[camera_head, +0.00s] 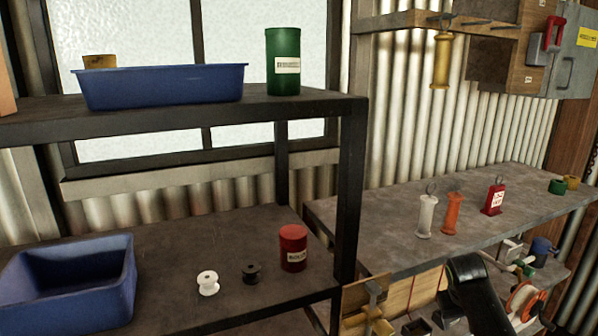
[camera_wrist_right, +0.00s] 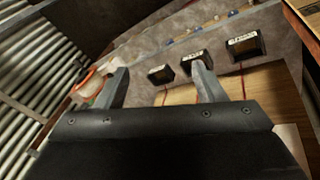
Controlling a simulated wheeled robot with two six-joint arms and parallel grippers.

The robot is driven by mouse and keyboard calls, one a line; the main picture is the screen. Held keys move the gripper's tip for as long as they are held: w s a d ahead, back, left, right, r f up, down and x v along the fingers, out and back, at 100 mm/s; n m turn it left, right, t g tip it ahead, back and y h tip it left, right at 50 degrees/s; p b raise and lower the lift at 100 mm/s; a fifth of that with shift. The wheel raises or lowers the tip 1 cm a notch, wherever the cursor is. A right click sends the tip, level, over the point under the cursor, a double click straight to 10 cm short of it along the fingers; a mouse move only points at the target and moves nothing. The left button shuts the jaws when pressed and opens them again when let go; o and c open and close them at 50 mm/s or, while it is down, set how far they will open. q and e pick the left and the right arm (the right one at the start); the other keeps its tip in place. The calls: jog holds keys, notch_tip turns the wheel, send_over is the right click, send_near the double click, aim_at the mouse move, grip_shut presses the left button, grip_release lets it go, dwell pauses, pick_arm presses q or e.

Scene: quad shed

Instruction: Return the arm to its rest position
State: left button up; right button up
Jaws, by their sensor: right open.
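My right arm (camera_head: 472,288) shows as a dark link at the bottom of the head view, in front of the right-hand bench. In the right wrist view my right gripper (camera_wrist_right: 158,74) is open, its two grey fingers well apart with nothing held between them. Beyond the fingers are a wooden board (camera_wrist_right: 180,95) and a grey surface with several small dark labelled blocks (camera_wrist_right: 242,46). I cannot tell whether the fingers touch anything. My left gripper is not in view.
The right-hand bench (camera_head: 375,235) carries white, orange and red items. A dark shelf stands at left with a blue bin (camera_head: 70,285), a red can (camera_head: 292,248) and spools; its post (camera_head: 350,190) is left of my arm. A yellow item (camera_head: 441,60) hangs above.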

jog(key=s+a+f+n+y, duration=0.1)
jog(key=s+a+f, duration=0.2)
jog(key=s+f, duration=0.5)
jog(key=s+a+f, duration=0.2)
jog(key=s+f, duration=0.2)
jog(key=s, duration=0.7)
jog(key=s+a+r+t, duration=0.1)
jog(key=s+a+r, duration=0.1)
jog(key=s, duration=0.8)
jog(key=s+a+r+t, duration=0.1)
jog(key=s+a, duration=0.1)
jog(key=s, duration=0.9)
notch_tip(320, 180, down, 30)
jog(key=d+f+g+y+b, duration=0.1)
jog(key=d+g+b, duration=0.1)
jog(key=b, duration=0.5)
jog(key=s+a+f+b, duration=0.1)
jog(key=s+f+b, duration=0.1)
jog(key=s+f, duration=0.5)
jog(key=s+f+g+b, duration=0.1)
jog(key=s+f+b, duration=0.2)
jog(key=s+f, duration=0.4)
notch_tip(320, 180, down, 7)
jog(key=shift+s+a+f+y, duration=0.1)
jog(key=shift+s+a+y, duration=0.05)
jog(key=shift+a+y, duration=0.2)
jog(key=shift+s+f, duration=0.2)
jog(key=shift+s, duration=0.25)
jog(key=shift+c, duration=1.1)
